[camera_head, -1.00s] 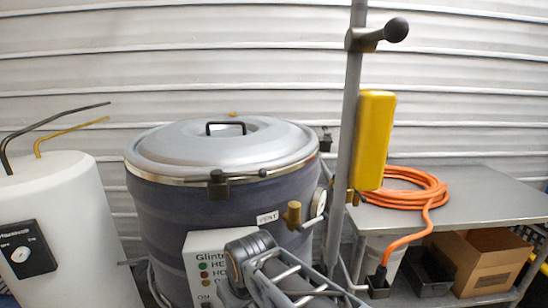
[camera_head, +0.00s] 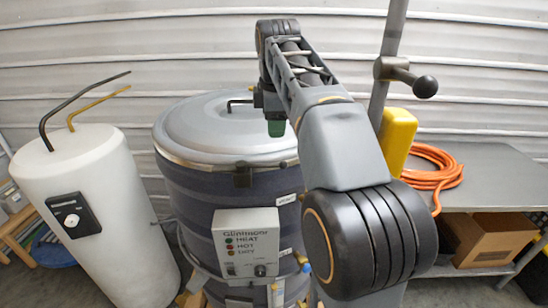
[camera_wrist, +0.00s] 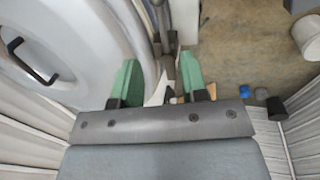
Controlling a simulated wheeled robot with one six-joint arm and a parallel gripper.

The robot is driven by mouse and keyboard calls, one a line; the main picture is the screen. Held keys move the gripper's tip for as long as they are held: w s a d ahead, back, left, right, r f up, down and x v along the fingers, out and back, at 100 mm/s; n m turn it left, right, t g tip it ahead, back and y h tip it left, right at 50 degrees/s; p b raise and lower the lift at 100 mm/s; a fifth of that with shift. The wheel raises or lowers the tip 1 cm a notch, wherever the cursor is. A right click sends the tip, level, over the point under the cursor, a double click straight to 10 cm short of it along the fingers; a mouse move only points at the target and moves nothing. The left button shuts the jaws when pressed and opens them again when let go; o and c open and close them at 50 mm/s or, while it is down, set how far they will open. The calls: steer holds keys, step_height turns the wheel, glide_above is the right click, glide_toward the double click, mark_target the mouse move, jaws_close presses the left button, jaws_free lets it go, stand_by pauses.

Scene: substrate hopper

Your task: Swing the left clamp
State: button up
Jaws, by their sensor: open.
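The dark, jacketed hopper (camera_head: 190,190) carries a domed grey lid (camera_head: 185,125) with a black handle (camera_head: 238,102). A dark clamp (camera_head: 243,175) sits on the front of the lid rim. I cannot tell whether it is the left clamp. My gripper (camera_head: 276,127) hangs from the arm over the right part of the lid in the head view, with green fingertips. In the wrist view my gripper (camera_wrist: 161,78) is open beside the lid rim. Grey and pale parts show beyond and between the fingers there, and nothing is clearly held.
A white tank (camera_head: 85,190) stands left of the hopper. A control box (camera_head: 247,246) is on the hopper front. At right are a grey post with a black knob (camera_head: 425,87), a yellow box (camera_head: 397,140) and a bench (camera_head: 500,170) with coiled orange hose (camera_head: 435,170). Corrugated wall is behind.

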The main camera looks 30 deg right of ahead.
mark_target(274, 164)
steer(key=f, duration=0.4)
steer(key=w+f, duration=0.1)
steer(key=f, duration=0.2)
steer(key=w+f, duration=0.1)
steer(key=f, duration=0.3)
steer(key=shift+w+d+f, duration=0.1)
steer(key=shift+d+f, duration=0.2)
steer(key=shift+d, duration=0.1)
steer(key=shift+c, duration=0.2)
